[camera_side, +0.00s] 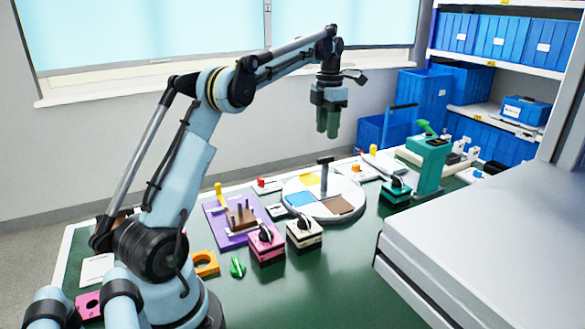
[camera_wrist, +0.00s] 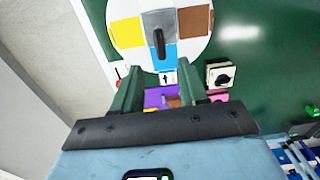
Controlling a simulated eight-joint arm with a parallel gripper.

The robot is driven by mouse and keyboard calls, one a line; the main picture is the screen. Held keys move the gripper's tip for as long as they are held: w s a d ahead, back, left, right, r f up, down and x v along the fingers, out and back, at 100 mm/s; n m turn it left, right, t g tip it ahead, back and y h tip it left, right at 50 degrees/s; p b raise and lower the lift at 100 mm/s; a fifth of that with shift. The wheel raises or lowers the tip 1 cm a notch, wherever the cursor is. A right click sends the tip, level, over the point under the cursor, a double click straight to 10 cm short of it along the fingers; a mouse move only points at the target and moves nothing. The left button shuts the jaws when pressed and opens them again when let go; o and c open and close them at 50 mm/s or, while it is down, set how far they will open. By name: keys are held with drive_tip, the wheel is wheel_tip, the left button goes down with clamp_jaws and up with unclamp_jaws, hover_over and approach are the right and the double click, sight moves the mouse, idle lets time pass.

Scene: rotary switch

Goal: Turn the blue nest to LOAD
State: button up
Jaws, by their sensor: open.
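A round white turntable (camera_side: 357,194) lies on the green bench in the side view, with coloured nests on it. The blue nest (camera_side: 299,199) is at its left, the yellow nest (camera_side: 309,178) at the back and the brown nest (camera_side: 340,206) at the front. A dark upright handle (camera_side: 325,176) stands at the centre. In the wrist view the blue nest (camera_wrist: 165,58) is nearest my fingers, beside a small white card (camera_wrist: 168,77) with a mark too small to read. My gripper (camera_side: 328,135) is open and empty, above the turntable and apart from the handle.
A pink switch box (camera_side: 266,247), a cream switch box (camera_side: 304,238) and a purple board (camera_side: 219,224) with pegs stand in front and left of the turntable. A teal switch box (camera_side: 395,193) and green stand (camera_side: 429,170) are at right. Green bench is clear in front.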

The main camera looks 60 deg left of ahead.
drive_tip(key=shift+r, duration=2.1)
drive_tip(key=s+d+r+m+t, duration=0.2)
drive_tip(key=s+d+m+t, duration=0.1)
drive_tip(key=d+m, duration=1.25)
drive_tip(key=s+d+f+m+t, duration=0.4)
drive_tip(key=s+d+f+m, duration=0.6)
drive_tip(key=m, duration=1)
drive_tip(key=s+f, duration=0.2)
drive_tip(key=s, duration=0.1)
drive_tip(key=shift+d+f+m, duration=0.15)
drive_tip(key=shift+d+m, duration=0.1)
drive_tip(key=shift+m, duration=0.1)
